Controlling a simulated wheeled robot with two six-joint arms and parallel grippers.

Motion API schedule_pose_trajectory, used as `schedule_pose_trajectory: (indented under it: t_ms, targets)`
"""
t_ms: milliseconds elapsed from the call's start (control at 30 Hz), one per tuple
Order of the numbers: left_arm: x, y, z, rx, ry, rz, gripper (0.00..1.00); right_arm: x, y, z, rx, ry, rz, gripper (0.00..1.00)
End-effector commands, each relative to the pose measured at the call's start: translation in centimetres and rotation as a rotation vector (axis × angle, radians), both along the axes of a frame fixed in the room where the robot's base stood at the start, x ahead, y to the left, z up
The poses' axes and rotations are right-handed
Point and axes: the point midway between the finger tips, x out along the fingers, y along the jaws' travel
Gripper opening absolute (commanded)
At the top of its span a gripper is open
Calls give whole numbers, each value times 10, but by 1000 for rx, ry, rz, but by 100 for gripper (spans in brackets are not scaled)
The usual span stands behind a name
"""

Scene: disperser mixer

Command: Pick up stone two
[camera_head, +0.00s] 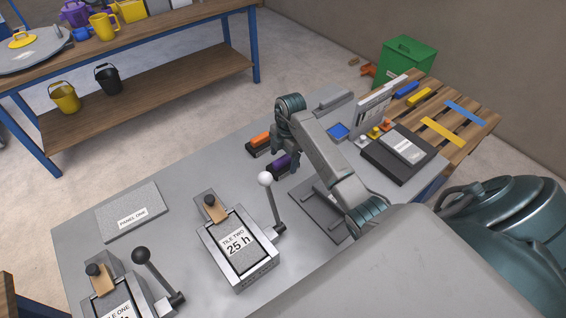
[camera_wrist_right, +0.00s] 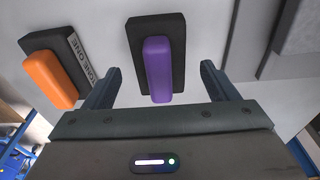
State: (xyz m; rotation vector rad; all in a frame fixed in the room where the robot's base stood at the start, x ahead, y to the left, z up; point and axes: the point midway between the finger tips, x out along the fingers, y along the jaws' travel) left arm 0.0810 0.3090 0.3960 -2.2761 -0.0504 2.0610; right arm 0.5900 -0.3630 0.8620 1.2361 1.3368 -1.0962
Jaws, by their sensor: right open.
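The block with a purple grip (camera_wrist_right: 158,68) on a dark base shows in the right wrist view; its label is not visible. In the head view this purple-topped block (camera_head: 279,163) is partly covered by my right arm. My right gripper (camera_wrist_right: 160,70) is open, with one finger on each side of the purple grip and a gap on both sides. The neighbouring block with an orange grip (camera_wrist_right: 50,80) reads "STONE ONE"; it also shows in the head view (camera_head: 260,139). My left gripper is not in view.
On the grey table stand the tile two fixture (camera_head: 237,250) with a white-knobbed lever, the tile one fixture (camera_head: 122,297), and a panel labelled one (camera_head: 130,212). A dark box (camera_head: 397,153) and pallet (camera_head: 450,115) are at the right.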

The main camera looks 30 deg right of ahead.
Motion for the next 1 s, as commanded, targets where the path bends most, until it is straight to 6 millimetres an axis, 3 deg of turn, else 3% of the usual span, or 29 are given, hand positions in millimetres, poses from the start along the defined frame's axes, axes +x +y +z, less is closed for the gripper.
schedule_pose_trajectory:
  t_ms: [167, 400, 700, 1000]
  targets:
    - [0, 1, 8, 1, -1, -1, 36, 0, 3, -18, 1, 0, 1, 80]
    - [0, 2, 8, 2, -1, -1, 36, 0, 3, -21, 0, -1, 1, 80]
    - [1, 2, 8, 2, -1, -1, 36, 0, 3, -20, 0, -1, 1, 23]
    - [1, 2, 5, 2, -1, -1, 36, 1, 3, -16, -1, -4, 2, 22]
